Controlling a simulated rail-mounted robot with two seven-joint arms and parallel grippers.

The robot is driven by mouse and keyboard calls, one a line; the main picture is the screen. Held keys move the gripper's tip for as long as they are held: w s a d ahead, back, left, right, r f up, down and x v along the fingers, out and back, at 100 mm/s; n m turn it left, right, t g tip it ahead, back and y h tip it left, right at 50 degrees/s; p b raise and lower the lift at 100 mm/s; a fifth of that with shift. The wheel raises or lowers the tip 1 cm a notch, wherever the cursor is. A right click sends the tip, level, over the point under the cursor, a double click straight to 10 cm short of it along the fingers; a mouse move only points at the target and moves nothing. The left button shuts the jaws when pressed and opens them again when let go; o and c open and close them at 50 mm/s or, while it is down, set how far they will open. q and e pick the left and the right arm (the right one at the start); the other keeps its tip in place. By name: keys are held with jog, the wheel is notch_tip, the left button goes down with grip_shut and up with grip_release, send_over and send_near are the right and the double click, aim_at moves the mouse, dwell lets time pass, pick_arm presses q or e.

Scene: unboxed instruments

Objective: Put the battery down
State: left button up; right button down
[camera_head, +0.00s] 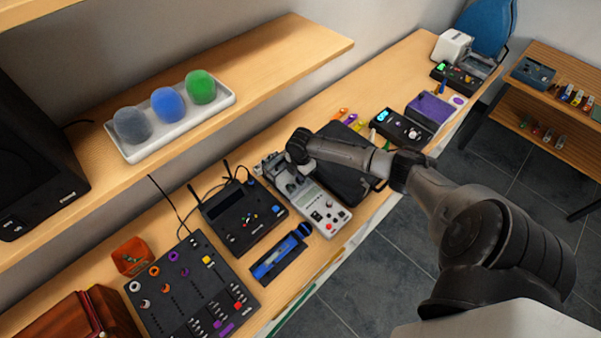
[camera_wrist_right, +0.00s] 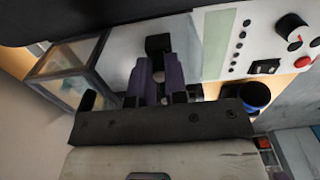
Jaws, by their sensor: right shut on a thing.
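My right gripper (camera_head: 284,182) reaches in from the right, over the workbench at the far-left end of a light grey instrument (camera_head: 322,208) with a red knob. In the right wrist view, its two purplish fingers (camera_wrist_right: 158,82) are close together, with a small dark block (camera_wrist_right: 158,43) at their tips. I take this block to be the battery, but its outline is mostly hidden. In the head view the battery cannot be made out. I cannot tell whether it touches the surface below. My left gripper is not in view.
A black console (camera_head: 243,215) and a blue tool in a dark tray (camera_head: 279,258) stand left of the instrument. A dark case (camera_head: 345,180) lies right of it. A shelf with a white tray (camera_head: 222,101) of coloured balls overhangs behind. The bench is crowded.

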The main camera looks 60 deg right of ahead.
jog(key=shift+f, duration=0.15)
jog(key=c, duration=1.4)
grip_release()
jog(key=shift+r, duration=0.25)
notch_tip(320, 180, up, 11)
jog(key=s+a+f+m, duration=0.1)
jog(key=s+a+f, duration=0.1)
jog(key=a, duration=0.4)
jog(key=s+a+f, duration=0.3)
jog(key=s+a, duration=0.1)
jog(key=a, duration=0.2)
jog(key=s+a+f+m, duration=0.1)
jog(key=s+a+f, duration=0.2)
jog(key=a, duration=0.3)
jog(key=shift+a+f+m+t+y, duration=0.25)
jog(key=shift+a+m+t+y, duration=0.05)
jog(key=shift+a+t, duration=0.1)
jog(key=s+a+r+m+t, duration=0.1)
jog(key=s+a+m, duration=0.2)
jog(key=s, duration=0.1)
jog(key=s+a+r+m+t, duration=0.1)
jog(key=s+a+r+m, duration=0.1)
jog(key=s+a+m, duration=0.1)
jog(key=s+a+r+m, duration=0.2)
jog(key=s+a+m, duration=0.2)
jog(key=s, duration=0.2)
jog(key=shift+s+a+r+t, duration=0.1)
jog(key=shift+a+r+t, duration=0.1)
jog(key=shift+t, duration=0.2)
